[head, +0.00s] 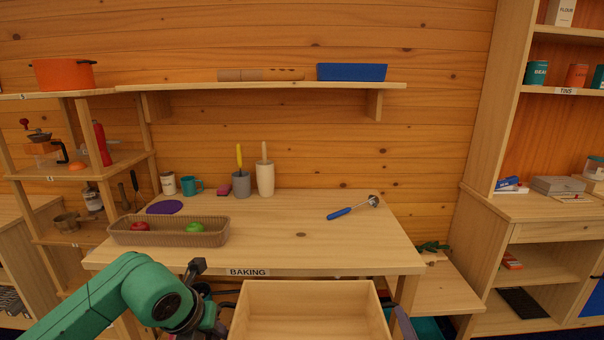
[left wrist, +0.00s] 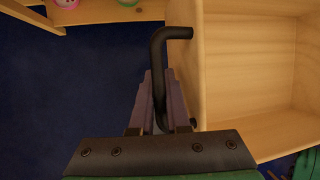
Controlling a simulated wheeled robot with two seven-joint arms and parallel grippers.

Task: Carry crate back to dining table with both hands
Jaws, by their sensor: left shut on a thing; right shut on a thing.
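The crate (head: 305,292) is an empty, open light-wood box at the bottom middle of the head view, in front of the baking table. Its near part is cut off. In the left wrist view the crate (left wrist: 240,65) is on the right, with a black bent handle (left wrist: 158,70) on its side. My left gripper (head: 226,318) is at the crate's left side; in its wrist view the gripper (left wrist: 160,95) is shut around that handle. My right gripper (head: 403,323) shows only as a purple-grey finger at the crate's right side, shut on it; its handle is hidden. No dining table is recognisable.
The table labelled BAKING (head: 300,255) stands just beyond the crate. It holds a woven basket (head: 170,238) with fruit, mugs, and a blue-handled ladle (head: 352,208). Shelves (head: 75,165) stand left, a tall cabinet (head: 480,170) right. Dark blue floor (left wrist: 70,90) is clear left of the crate.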

